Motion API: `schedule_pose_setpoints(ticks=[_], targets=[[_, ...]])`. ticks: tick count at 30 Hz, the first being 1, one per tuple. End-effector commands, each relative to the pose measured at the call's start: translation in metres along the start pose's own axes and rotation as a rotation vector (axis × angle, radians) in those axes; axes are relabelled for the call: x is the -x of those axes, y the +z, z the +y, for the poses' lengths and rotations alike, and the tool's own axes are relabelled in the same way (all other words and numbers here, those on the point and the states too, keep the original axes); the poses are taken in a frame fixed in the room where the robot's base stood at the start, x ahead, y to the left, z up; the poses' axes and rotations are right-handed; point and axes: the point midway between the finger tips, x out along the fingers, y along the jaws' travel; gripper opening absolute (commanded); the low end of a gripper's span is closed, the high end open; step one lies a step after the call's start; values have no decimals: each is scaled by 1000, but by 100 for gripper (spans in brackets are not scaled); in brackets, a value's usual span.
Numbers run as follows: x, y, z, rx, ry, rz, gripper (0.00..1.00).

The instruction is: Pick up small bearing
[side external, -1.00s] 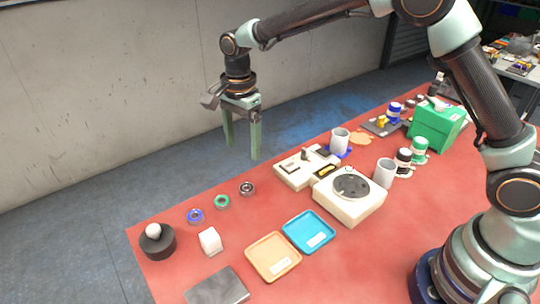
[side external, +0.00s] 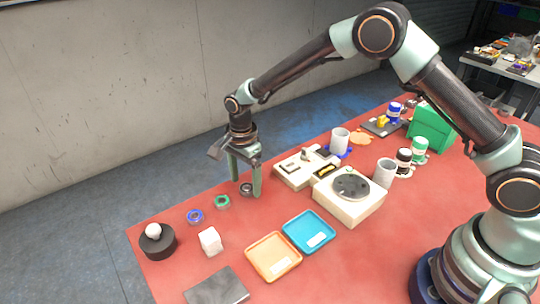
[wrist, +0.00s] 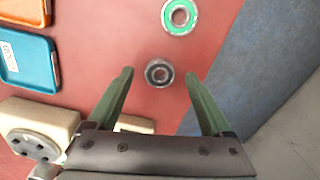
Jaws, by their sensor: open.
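Three ring bearings lie in a row on the red table. The small dark bearing (side external: 246,189) is at the right end of the row and looks the smallest. It also shows in the wrist view (wrist: 159,73), flat, with a light ring around its dark centre. My gripper (side external: 247,187) points down with its green fingers apart on either side of the small bearing. In the wrist view my gripper (wrist: 159,74) is open, and the bearing appears between the fingertips, with a gap on each side. I cannot tell the exact fingertip height above the table.
The green bearing (side external: 222,202) and blue bearing (side external: 195,216) lie to the left. A cream device (side external: 300,170) stands close on the right, beside a cream scale (side external: 350,205). A blue tray (side external: 308,232) and an orange tray (side external: 273,257) lie nearer. The table's far edge is close behind.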

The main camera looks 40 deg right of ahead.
Motion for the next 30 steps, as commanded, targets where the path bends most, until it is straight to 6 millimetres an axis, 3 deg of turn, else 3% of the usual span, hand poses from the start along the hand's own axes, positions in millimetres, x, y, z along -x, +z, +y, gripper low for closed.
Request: schedule_pose_setpoints(ticks=[4,11,18,30], targets=[[-12,0,0,0,0,0,84],[-13,1,0,0,-1,0,84],[-13,0,0,0,-1,0,0],[-6,1,-1,0,-3,0,0]])
